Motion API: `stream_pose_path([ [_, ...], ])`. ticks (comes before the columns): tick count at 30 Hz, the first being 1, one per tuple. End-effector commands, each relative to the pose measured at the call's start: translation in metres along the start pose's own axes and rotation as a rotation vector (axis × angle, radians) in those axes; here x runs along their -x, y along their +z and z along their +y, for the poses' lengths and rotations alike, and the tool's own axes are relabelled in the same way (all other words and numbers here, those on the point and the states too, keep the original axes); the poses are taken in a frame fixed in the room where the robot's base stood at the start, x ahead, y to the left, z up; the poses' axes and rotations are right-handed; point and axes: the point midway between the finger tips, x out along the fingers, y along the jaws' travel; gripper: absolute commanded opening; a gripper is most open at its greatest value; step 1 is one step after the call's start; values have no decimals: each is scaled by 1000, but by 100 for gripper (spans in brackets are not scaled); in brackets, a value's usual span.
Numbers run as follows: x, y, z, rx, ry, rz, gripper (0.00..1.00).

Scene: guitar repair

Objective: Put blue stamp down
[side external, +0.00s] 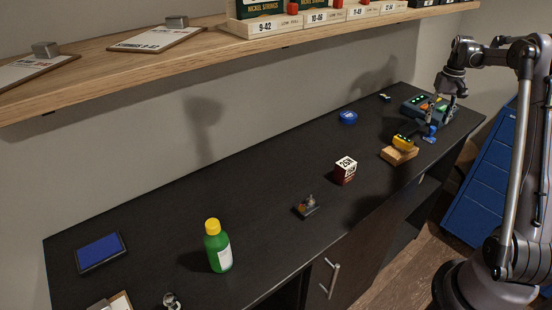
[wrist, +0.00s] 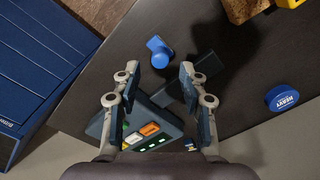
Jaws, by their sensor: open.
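The blue stamp (side external: 430,131) is on the dark bench near its right end; it also shows in the wrist view (wrist: 159,50), with a rounded end and a narrower part. My gripper (side external: 441,110) is open above the bench end, close to the stamp. In the wrist view my gripper (wrist: 160,74) has its two fingers wide apart with nothing held between them. The stamp lies just beyond the fingertips in that view, nearer the left finger. I cannot tell the exact height gap.
A device with lit buttons (side external: 413,105) sits beside the gripper. A wooden block (side external: 397,156) bears a yellow tool (side external: 401,142). A blue tin (wrist: 281,97), a dark bar (wrist: 207,67) and blue drawers (wrist: 40,60) are nearby. A green bottle (side external: 217,248) stands farther left.

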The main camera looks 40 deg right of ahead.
Motion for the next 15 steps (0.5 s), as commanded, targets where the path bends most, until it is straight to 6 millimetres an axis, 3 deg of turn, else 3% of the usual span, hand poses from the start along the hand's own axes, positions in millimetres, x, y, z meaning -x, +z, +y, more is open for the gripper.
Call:
stream_pose_path([
  [6, 41, 0, 0, 0, 0, 0, 43],
  [15, 67, 0, -1, 2, 0, 1, 43],
])
